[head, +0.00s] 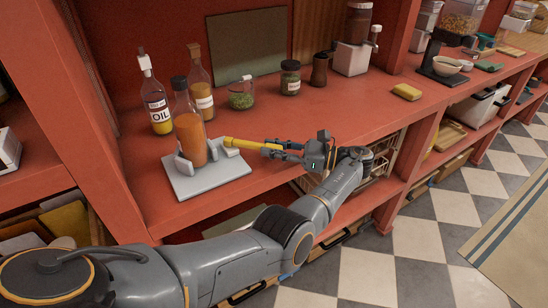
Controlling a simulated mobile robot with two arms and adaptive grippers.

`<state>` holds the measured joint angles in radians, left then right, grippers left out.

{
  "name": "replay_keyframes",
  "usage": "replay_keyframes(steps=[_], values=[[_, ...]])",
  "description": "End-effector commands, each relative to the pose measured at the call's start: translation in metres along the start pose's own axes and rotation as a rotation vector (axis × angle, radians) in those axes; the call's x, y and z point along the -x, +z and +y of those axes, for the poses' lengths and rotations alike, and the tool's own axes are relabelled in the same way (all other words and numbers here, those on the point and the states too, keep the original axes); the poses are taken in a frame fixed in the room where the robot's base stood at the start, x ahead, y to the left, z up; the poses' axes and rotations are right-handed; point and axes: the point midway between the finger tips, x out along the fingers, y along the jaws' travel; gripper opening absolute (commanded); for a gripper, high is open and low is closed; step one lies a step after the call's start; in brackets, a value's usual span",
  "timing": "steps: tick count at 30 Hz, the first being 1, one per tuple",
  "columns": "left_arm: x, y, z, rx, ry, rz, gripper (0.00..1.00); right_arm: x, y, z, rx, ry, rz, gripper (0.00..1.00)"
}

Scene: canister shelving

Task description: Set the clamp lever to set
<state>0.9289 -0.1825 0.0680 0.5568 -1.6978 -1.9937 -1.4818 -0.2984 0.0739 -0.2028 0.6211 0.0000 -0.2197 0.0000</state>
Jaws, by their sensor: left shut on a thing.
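The clamp (205,184) is a pale grey base plate on the red shelf, with grey jaws beside an orange-filled bottle (191,138). The bottle stands upright on the plate and has a dark cap. The yellow clamp lever (243,143) sticks out to the right from the clamp, roughly level. My left gripper (275,151) is at the lever's right end, its fingers shut on it. The fingers hide that end. Whether the jaws touch the bottle is hard to tell. My right gripper is not in view.
An oil bottle (158,105), another bottle (202,92) and a green jar (242,97) stand behind the clamp. A dark jar (290,78) and a dispenser (353,50) stand further back. A yellow sponge (407,91) lies right. The shelf between is clear.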

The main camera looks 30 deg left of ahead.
Motion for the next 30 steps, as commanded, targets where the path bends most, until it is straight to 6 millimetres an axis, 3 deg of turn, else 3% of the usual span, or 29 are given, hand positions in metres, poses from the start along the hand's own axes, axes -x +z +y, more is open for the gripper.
replay_keyframes(steps=[17,18,21,30], values=[[-0.0013,0.0011,-0.0018,0.002,0.029,-0.001,0.0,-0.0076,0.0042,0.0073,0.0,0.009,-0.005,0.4],[-0.0013,0.0011,-0.0018,0.002,0.029,-0.001,0.25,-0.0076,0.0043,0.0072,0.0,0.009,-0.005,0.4],[-0.0013,0.001,-0.0017,0.002,0.03,-0.001,0.45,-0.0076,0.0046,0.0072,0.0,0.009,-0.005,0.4],[-0.0008,0.0007,-0.0009,0.001,0.031,0.0,0.46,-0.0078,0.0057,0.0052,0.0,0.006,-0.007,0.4]])
